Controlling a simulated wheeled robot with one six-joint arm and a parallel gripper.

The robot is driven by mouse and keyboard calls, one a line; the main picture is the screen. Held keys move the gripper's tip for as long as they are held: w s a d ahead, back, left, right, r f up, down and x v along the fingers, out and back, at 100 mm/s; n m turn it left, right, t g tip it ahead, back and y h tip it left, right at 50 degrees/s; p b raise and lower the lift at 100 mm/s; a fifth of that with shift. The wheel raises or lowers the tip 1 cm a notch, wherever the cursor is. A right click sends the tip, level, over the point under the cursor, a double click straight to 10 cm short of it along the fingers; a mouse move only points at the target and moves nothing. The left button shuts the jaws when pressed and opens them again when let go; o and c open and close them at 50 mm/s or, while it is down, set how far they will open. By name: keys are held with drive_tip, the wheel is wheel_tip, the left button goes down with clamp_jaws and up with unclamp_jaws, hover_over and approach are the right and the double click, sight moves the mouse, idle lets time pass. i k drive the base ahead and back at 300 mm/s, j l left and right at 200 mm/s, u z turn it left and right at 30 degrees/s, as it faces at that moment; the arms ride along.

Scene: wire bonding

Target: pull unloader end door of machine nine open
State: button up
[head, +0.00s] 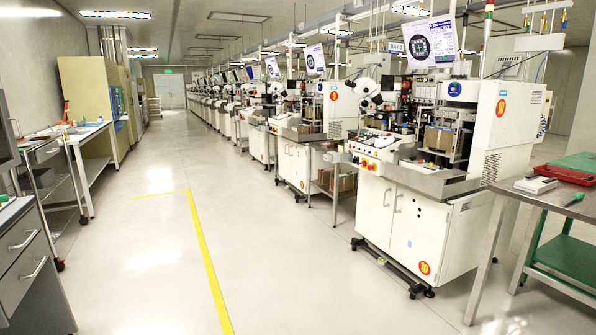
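The nearest machine (405,222) is white, with a red round sticker (424,267) reading 10 on its cabinet and another on its upper side. The second machine in the row (338,118) stands just behind it and carries a similar red round sticker (334,96) too small to read surely; by its place it may be machine nine. Its lower cabinet (291,165) shows closed doors. Its right end is partly hidden by the nearest machine, and I cannot make out an unloader end door or its state. My gripper is not in view.
A wide pale aisle (150,235) with a yellow floor line (207,265) is clear. A grey bench (550,195) with a red tray stands at the right. A drawer unit (28,255) and a white-topped table (88,132) line the left. A small side table (338,158) stands between the two nearest machines.

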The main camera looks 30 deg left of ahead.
sight(299, 153)
drive_tip(key=i+j+u, duration=1)
drive_tip(key=i+u, duration=0.8)
drive_tip(key=i, duration=3.3)
drive_tip(key=i+j+z, duration=0.1)
drive_tip(key=i+z, duration=0.2)
drive_tip(key=i, duration=0.2)
drive_tip(key=i+j+z, duration=0.3)
drive_tip(key=i, duration=0.25)
drive_tip(key=i+j+z, duration=0.25)
drive_tip(key=i, duration=0.25)
drive_tip(key=i+j+z, duration=0.25)
drive_tip(key=i+z, duration=0.2)
drive_tip(key=i+j+z, duration=0.35)
drive_tip(key=z, duration=0.15)
drive_tip(key=j, duration=0.1)
